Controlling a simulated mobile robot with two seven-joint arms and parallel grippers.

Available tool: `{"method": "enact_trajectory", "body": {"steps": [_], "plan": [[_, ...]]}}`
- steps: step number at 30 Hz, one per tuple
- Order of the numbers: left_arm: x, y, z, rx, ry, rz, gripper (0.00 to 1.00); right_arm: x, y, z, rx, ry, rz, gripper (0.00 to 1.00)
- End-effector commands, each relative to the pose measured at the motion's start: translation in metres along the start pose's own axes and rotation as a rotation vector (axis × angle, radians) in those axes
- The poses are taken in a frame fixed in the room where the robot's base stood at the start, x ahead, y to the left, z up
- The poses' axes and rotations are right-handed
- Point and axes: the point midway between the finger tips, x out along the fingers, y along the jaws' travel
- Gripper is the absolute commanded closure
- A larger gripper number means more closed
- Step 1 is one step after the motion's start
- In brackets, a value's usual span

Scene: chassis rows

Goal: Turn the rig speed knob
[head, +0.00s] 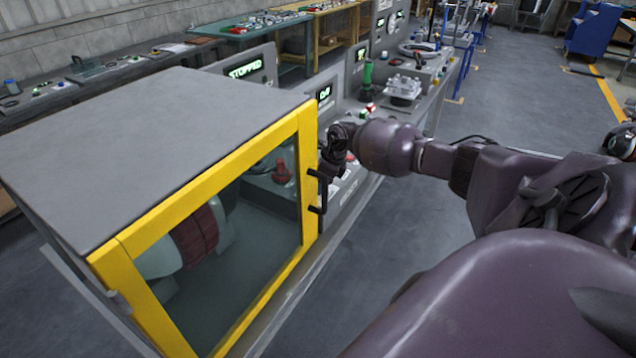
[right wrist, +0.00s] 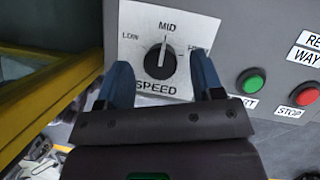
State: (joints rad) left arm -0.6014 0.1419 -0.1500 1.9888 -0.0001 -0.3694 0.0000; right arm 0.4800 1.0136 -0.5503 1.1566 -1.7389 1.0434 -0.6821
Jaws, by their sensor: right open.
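The rig speed knob (right wrist: 160,61) is a black round knob with a white pointer line on a white plate (right wrist: 140,25) marked LOW, MID, HIGH and SPEED. Its pointer is up near MID. My right gripper (right wrist: 164,80) is open in the right wrist view, with one blue finger on each side of the knob and apparently not touching it. In the head view my right gripper (head: 332,155) is at the console beside the yellow-framed cabinet, and the knob is hidden there. My left gripper is not in view.
A green button (right wrist: 251,81) and a red STOP button (right wrist: 305,95) are right of the speed plate. The grey cabinet (head: 150,110) with a yellow-framed glass door (head: 215,235) stands close left of my right gripper. A display (head: 245,68) reads STOPPED.

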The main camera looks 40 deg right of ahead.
Motion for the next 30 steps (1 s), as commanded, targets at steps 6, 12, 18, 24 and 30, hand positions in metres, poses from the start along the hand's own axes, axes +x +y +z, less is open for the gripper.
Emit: {"method": "enact_trajectory", "body": {"steps": [6, 12, 18, 24, 30], "plan": [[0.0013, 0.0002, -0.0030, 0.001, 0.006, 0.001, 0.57, 0.0105, 0.0003, 0.0000, -0.001, 0.000, 0.000, 0.39], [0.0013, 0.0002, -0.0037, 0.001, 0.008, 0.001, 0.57, 0.0107, 0.0002, -0.0001, -0.001, 0.000, 0.000, 0.39], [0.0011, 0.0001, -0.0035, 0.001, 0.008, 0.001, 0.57, 0.0105, 0.0002, -0.0001, -0.001, 0.000, 0.000, 0.62], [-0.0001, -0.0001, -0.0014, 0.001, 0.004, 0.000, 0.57, 0.0104, 0.0002, -0.0002, -0.001, 0.000, 0.000, 0.89], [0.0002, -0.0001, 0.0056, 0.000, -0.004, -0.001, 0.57, 0.0113, -0.0002, -0.0008, -0.015, 0.001, 0.006, 0.89]]}}
